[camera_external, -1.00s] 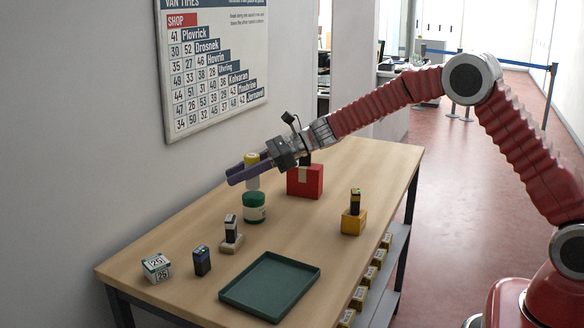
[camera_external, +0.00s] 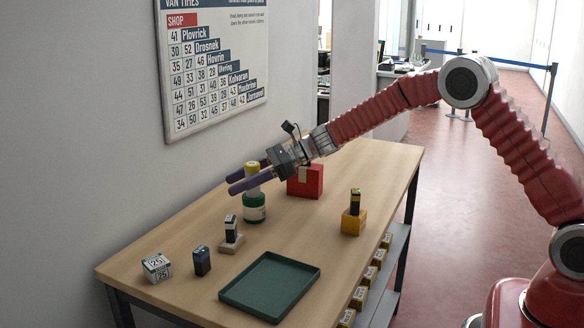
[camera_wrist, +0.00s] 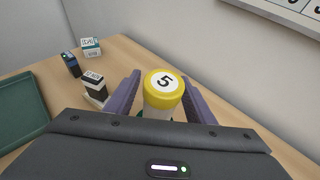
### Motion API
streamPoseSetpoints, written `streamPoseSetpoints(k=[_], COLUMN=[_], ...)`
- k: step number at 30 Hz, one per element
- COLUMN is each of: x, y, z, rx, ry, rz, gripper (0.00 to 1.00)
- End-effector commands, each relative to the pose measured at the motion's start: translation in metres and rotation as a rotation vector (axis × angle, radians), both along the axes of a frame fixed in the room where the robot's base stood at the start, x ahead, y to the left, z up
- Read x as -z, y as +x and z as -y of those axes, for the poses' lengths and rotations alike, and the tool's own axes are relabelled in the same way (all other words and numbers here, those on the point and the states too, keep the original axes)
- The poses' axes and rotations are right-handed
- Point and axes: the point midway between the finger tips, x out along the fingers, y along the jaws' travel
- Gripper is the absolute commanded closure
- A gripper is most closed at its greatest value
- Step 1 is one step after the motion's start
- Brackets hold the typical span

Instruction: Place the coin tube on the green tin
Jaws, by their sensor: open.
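The coin tube, with a yellow cap (camera_external: 252,166) and a pale body, stands upright on the green tin (camera_external: 254,210), as far as the view past my fingers shows. In the wrist view, the coin tube (camera_wrist: 163,85) shows its white top marked 5, with a sliver of green below it. My gripper (camera_external: 250,180) is open, with its purple fingers on either side of the tube. In the wrist view, narrow gaps show between the tube and the fingers. The fingers hide part of the tube's lower body.
A red box (camera_external: 304,182) stands close behind my gripper. A dark tube in a yellow block (camera_external: 353,223), a dark tube on a pale base (camera_external: 231,238), a dark blue box (camera_external: 202,261), a white box (camera_external: 157,268) and a green tray (camera_external: 270,284) stand around. The wall is close on the left.

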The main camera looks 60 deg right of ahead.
Motion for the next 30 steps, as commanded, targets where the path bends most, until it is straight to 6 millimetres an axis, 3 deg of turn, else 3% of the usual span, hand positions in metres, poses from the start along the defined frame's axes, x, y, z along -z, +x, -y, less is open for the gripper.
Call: streamPoseSetpoints(k=[10,24,30], x=[-0.009,-0.039,-0.047], y=[-0.011,-0.068,-0.084], z=[0.011,0.056,0.067], rx=[0.002,0.003,0.002], ry=[0.001,-0.001,-0.001], rz=[0.001,0.001,0.000], gripper=[0.51,0.51,0.51])
